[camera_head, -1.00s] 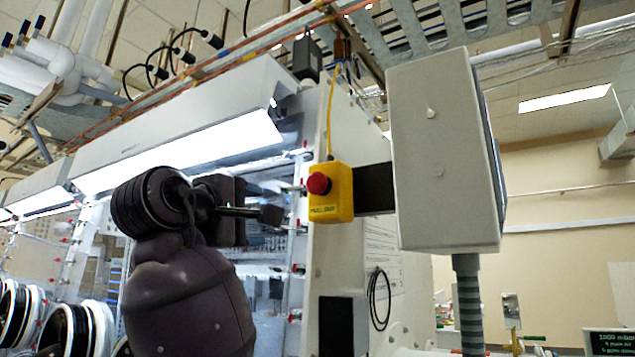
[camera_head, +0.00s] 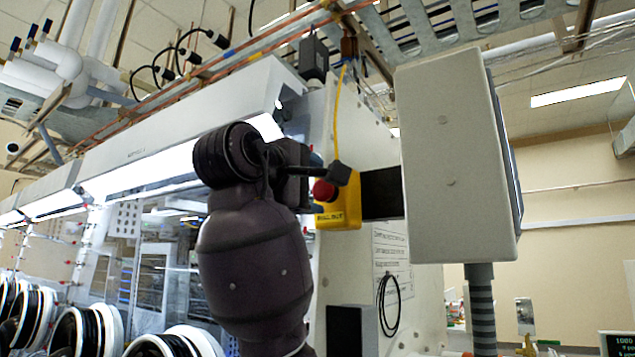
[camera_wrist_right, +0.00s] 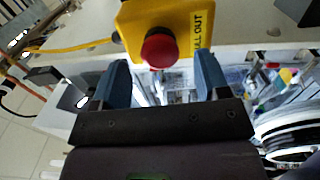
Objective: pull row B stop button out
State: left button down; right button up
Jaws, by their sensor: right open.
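The red stop button (camera_head: 323,190) sits on a yellow box (camera_head: 348,208) marked "PULL OUT", fixed to the end panel of the glovebox row. My right gripper (camera_head: 330,190) is at the button in the head view, its upper finger partly in front of the box. In the right wrist view the red button (camera_wrist_right: 159,47) lies just ahead of and between the two open blue fingers (camera_wrist_right: 163,75). The fingers are spread wider than the button, and I see no contact. My left gripper is not in view.
A large grey cabinet (camera_head: 455,160) stands right of the yellow box, joined by a black bracket (camera_head: 382,193). A yellow cable (camera_head: 337,110) runs up from the box. Glovebox ports with black-and-white rings (camera_head: 85,330) lie at lower left.

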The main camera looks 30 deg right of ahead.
jog(key=shift+x, duration=1.15)
jog(key=shift+c, duration=0.3)
